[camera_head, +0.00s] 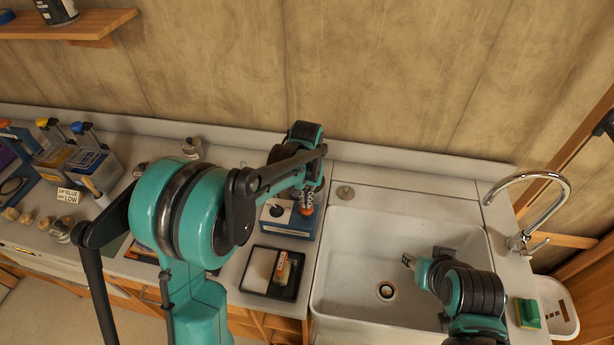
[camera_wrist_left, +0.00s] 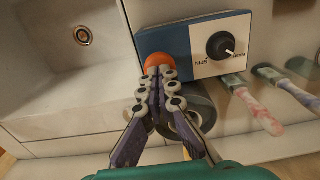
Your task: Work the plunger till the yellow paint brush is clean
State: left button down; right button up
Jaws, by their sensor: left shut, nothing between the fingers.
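A blue box with a pale front panel and a black dial (camera_head: 277,211) stands left of the sink; the box also shows in the left wrist view (camera_wrist_left: 180,41). An orange knob (camera_wrist_left: 158,62), which looks like the plunger's top, is at its edge. My left gripper (camera_head: 306,208) is shut and empty, its fingertips right at the knob (camera_wrist_left: 156,80); I cannot tell whether they touch. A dark round part and a yellow sliver (camera_wrist_left: 187,153) show behind the fingers; I cannot tell whether the sliver is the yellow paint brush. My right gripper (camera_head: 409,260) hangs over the sink.
The white sink (camera_head: 350,270) lies right of the box, with a tap (camera_head: 541,205) at its right. A black tray (camera_head: 257,270) lies in front of the box. Paint-stained handles (camera_wrist_left: 257,108) lie beside the box. Several containers stand at the left. A green-yellow sponge (camera_head: 527,313) lies right of the sink.

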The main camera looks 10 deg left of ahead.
pick_arm(q)
jog(key=shift+f+b, duration=1.5)
jog(key=shift+f, duration=0.35)
jog(key=shift+r+p, duration=1.2)
jog(key=shift+r, duration=0.75)
notch_tip(320, 180, up, 6)
jog(key=p, duration=0.4)
jog(key=shift+s, duration=0.1)
